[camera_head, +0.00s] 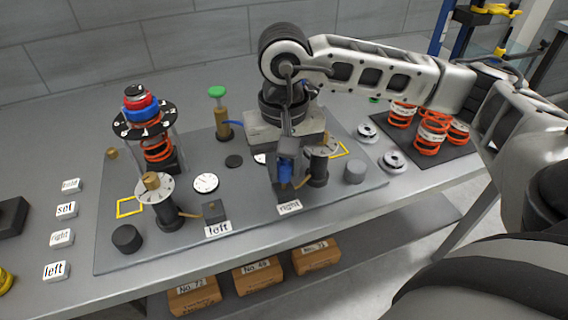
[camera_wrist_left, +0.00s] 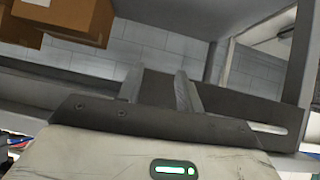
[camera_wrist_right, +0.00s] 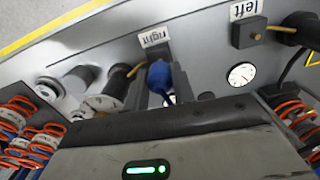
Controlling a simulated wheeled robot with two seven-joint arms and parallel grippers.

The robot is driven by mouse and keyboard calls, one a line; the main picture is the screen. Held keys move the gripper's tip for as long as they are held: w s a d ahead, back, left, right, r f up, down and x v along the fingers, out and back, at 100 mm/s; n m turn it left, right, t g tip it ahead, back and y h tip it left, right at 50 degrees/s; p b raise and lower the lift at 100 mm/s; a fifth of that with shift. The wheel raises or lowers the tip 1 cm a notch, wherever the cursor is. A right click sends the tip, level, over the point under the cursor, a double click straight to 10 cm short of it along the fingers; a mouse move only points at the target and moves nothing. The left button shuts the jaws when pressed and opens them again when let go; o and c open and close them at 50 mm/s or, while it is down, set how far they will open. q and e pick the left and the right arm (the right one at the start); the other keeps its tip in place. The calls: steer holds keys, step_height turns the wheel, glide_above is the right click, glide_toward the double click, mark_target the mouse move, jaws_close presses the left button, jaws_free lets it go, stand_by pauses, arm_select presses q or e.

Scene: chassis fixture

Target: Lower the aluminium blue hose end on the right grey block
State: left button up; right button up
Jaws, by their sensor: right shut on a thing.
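The blue hose end (camera_head: 285,173) is between the fingers of my right gripper (camera_head: 287,165), which is shut on it and points down. It also shows in the right wrist view (camera_wrist_right: 158,76), close in front of the grey block (camera_wrist_right: 156,52) with the "right" label (camera_wrist_right: 155,37). In the head view the hose end is over or at that block, which is mostly hidden by the gripper; I cannot tell whether they touch. The "right" label (camera_head: 289,207) lies in front. My left gripper (camera_wrist_left: 160,88) shows only in its wrist view, fingers apart and empty.
The left grey block (camera_head: 213,211) stands beside its "left" label (camera_head: 218,229). A post with a round dial (camera_head: 320,165) stands close right of my right gripper. A spring tower (camera_head: 150,130) and a green-topped brass post (camera_head: 220,115) stand further left.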

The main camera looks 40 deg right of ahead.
steer(key=shift+b, duration=0.45)
stand_by(0.4)
steer(key=shift+f, duration=0.15)
steer(key=shift+f+b, duration=0.8)
steer(key=shift+b, duration=0.3)
steer(key=shift+b, duration=0.3)
